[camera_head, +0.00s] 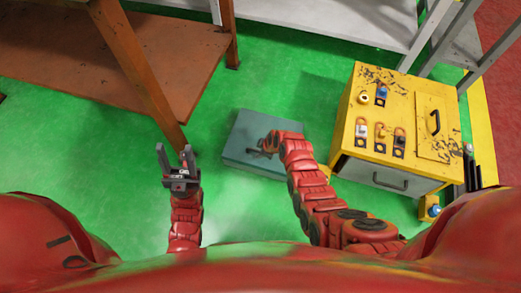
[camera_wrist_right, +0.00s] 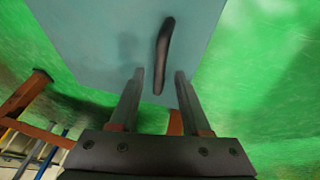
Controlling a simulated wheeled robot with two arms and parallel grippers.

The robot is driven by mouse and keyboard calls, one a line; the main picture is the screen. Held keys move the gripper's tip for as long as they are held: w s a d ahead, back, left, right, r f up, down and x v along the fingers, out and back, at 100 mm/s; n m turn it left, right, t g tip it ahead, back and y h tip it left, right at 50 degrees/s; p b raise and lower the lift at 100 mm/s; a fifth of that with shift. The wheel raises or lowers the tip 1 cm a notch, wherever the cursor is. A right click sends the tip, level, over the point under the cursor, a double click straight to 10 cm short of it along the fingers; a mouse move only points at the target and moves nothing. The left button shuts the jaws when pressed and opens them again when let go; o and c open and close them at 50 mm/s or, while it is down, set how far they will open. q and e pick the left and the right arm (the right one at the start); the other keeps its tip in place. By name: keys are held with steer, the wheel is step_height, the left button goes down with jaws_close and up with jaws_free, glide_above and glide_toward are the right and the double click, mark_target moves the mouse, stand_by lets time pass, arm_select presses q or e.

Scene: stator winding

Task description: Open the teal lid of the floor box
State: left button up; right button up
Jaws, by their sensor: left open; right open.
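The floor box with its teal lid (camera_head: 246,128) stands on the green floor, and the lid looks shut. In the right wrist view the lid (camera_wrist_right: 90,38) fills the upper part, with a dark bar handle (camera_wrist_right: 164,55) on it. My right gripper (camera_head: 258,151) is open over the lid and hides the handle in the head view. In the right wrist view the handle's near end appears between the fingertips (camera_wrist_right: 158,78); I cannot tell how deep it sits. My left gripper (camera_head: 174,153) is open and empty, left of the box.
A yellow cabinet (camera_head: 398,125) with padlocks and switches on top stands right of the box. An orange-brown table (camera_head: 80,55) stands at the upper left, one leg close to my left gripper. Grey shelving (camera_head: 320,20) lies behind. Green floor (camera_head: 285,85) is clear behind the box.

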jaws_close()
stand_by(1.4)
